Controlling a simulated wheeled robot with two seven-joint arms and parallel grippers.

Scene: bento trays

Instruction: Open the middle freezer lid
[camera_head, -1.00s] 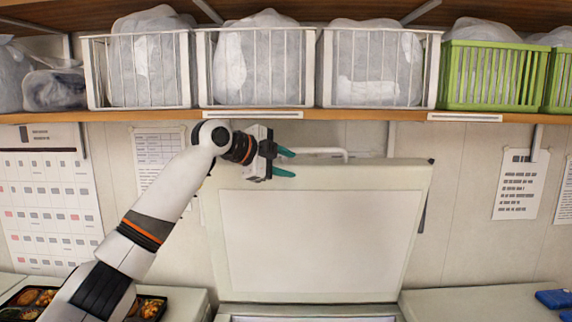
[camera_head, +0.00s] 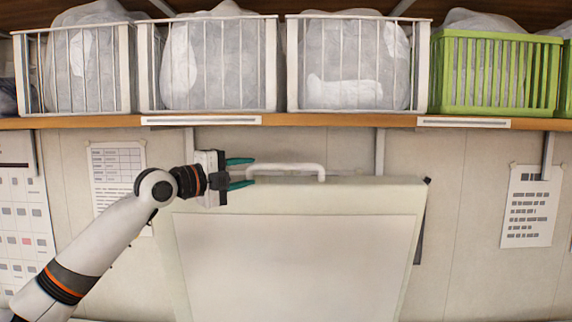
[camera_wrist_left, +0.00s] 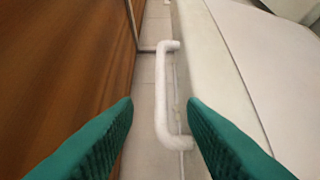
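The middle freezer lid (camera_head: 295,262) stands raised, close to upright, with its pale inner panel facing me. Its white bar handle (camera_head: 290,167) is on the top edge; in the left wrist view the handle (camera_wrist_left: 163,95) lies ahead between the fingers. My left gripper (camera_head: 243,174) is at the left end of the handle, with its green fingers apart and pointing right. In the left wrist view the open fingers (camera_wrist_left: 160,105) show a gap, with nothing clamped between them. My right gripper is not in view.
A wooden shelf (camera_head: 345,121) runs just above the lid and gripper. It carries white wire baskets (camera_head: 208,100) and a green basket (camera_head: 490,108) with bagged goods. Papers hang on the wall behind.

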